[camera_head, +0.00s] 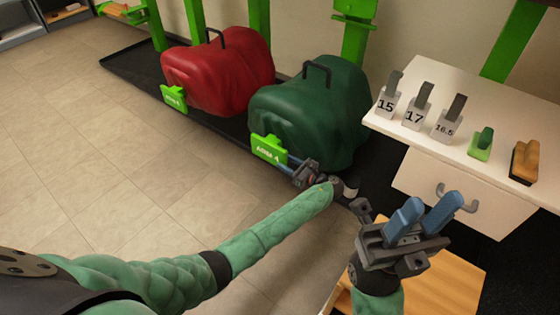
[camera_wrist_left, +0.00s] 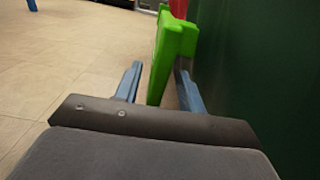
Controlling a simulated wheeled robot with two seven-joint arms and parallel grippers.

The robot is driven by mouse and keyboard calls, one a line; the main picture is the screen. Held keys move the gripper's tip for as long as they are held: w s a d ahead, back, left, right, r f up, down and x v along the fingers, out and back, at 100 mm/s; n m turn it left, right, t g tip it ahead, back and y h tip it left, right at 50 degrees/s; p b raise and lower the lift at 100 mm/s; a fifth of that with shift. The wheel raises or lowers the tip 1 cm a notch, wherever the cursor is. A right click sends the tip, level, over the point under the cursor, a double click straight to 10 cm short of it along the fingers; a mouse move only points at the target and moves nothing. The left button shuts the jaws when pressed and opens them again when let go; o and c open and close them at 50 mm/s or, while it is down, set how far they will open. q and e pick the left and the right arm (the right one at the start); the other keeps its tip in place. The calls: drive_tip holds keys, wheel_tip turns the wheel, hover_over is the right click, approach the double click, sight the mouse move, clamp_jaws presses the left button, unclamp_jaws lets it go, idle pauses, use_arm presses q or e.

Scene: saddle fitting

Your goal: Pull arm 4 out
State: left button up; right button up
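Arm 4 is the bright green plate (camera_head: 268,149) with dark lettering, low on the front of the dark green saddle dummy (camera_head: 315,110). My left gripper (camera_head: 286,166) is close at the plate's right side. In the left wrist view, the plate (camera_wrist_left: 168,58) stands on edge between the two blue fingers (camera_wrist_left: 160,88). A gap shows between the plate and the left finger; the right finger is very near it, and touching cannot be told. My right gripper (camera_head: 427,212) is open and empty, raised in front of the white cabinet.
A red dummy (camera_head: 225,75) with its own green plate (camera_head: 174,98) stands to the left. The white cabinet (camera_head: 405,150) at right carries numbered grey blocks, a green block (camera_head: 481,145) and an orange-brown one (camera_head: 524,162). A wooden surface (camera_head: 450,285) is below my right gripper. The tiled floor at left is clear.

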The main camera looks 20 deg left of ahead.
sight(280, 159)
use_arm(q)
drive_tip(key=shift+b+x, duration=0.3)
drive_tip(key=shift+x, duration=1.5)
drive_tip(key=c, duration=0.9)
clamp_jaws()
